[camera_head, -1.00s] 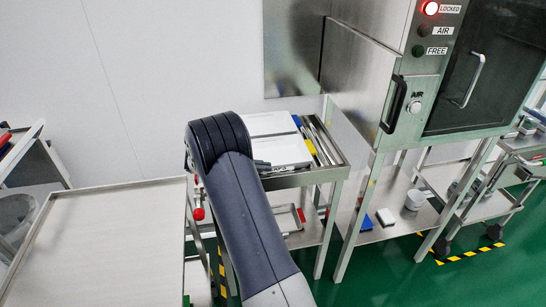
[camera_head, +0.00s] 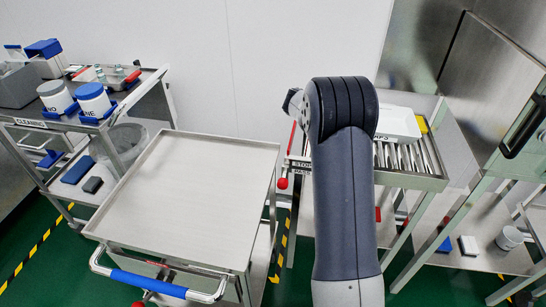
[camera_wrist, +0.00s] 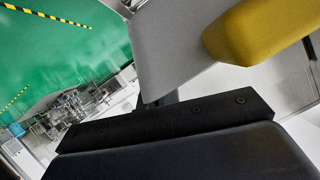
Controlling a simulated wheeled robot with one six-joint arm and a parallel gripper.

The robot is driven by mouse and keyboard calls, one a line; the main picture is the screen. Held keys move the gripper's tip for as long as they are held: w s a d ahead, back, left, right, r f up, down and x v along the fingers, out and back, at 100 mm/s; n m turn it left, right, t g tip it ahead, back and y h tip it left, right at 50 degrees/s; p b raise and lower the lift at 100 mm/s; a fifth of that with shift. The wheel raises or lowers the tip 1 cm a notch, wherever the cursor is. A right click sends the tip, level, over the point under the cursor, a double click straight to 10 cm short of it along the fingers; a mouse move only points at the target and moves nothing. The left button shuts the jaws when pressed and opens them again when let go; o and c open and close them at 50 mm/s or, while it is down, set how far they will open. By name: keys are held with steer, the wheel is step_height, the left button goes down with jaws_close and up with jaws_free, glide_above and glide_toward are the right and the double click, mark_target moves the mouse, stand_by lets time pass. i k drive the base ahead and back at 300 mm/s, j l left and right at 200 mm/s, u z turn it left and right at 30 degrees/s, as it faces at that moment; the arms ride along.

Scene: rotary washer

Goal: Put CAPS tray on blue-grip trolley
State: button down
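A white tray-like item (camera_head: 400,123) lies on a metal roller rack right of my arm in the head view. A yellow piece (camera_head: 422,124) is at its right edge. Its label is partly hidden by my arm, and I cannot read CAPS on it. The blue-grip trolley stands left of my arm, with a bare, flat top (camera_head: 195,190) and a blue grip (camera_head: 148,284) on its front handle. My gripper is hidden behind my arm in the head view. The wrist view shows a yellow rounded part (camera_wrist: 262,32) on a grey surface, close up; contact is unclear.
A clear bin (camera_head: 123,145) is beside the trolley. The rollers (camera_head: 408,156) stand right of my arm, with a steel cabinet (camera_head: 500,80) beyond.

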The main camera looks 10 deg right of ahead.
mark_target(185, 200)
steer(key=k, duration=1.5)
